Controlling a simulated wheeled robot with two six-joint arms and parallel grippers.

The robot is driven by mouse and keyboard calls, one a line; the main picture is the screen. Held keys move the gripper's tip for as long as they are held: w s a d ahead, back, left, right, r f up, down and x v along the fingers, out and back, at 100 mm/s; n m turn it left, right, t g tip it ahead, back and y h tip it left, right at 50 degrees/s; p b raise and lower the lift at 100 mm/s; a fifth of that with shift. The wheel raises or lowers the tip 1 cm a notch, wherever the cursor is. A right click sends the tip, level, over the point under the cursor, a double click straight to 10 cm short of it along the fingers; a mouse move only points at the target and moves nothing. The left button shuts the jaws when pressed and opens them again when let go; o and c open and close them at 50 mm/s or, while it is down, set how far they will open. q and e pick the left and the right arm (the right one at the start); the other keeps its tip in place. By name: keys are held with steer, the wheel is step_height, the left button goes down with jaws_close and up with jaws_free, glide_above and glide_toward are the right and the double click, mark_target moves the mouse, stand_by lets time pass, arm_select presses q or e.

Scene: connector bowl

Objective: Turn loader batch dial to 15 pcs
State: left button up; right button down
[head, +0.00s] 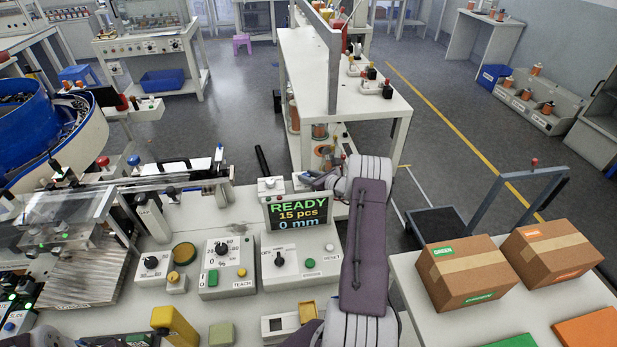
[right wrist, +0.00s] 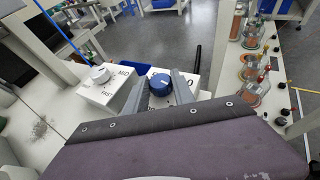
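The display (head: 298,212) on the bench reads READY, 15 pcs and 0 mm. My right gripper (head: 318,180) is just behind the display's upper right corner, partly hidden by my own arm. In the right wrist view, a blue dial (right wrist: 161,84) with a white pointer mark sits on a white box (right wrist: 190,82). The two fingers of my right gripper (right wrist: 160,88) stand apart on either side of this dial, with a slight gap seeming to show. The dial's scale is mostly hidden. My left gripper is not in view.
A white box with a white knob (right wrist: 99,75), marked MID and FAST, stands left of the blue dial. A black-knobbed control box (head: 281,259) is in front of the display. Cardboard boxes (head: 468,272) stand on the right table. A black rod (head: 262,162) rises behind the display.

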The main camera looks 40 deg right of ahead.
steer(key=shift+a+m+h+b, duration=0.1)
steer(key=shift+m+h+b, duration=0.3)
steer(key=shift+b, duration=0.15)
steer(key=shift+m+h, duration=0.3)
steer(key=shift+h, duration=0.1)
steer(key=c, duration=1.1)
jaws_free()
steer(key=shift+o, duration=0.2)
steer(key=r, duration=0.4)
steer(key=shift+s+r+b, duration=0.2)
steer(key=shift+r+b, duration=0.1)
steer(key=s+d+r, duration=0.3)
steer(key=s+r, duration=0.3)
steer(key=s, duration=0.4)
steer(key=shift+s+d+r, duration=0.25)
steer(key=shift+s+d, duration=0.1)
steer(key=shift+s, duration=0.05)
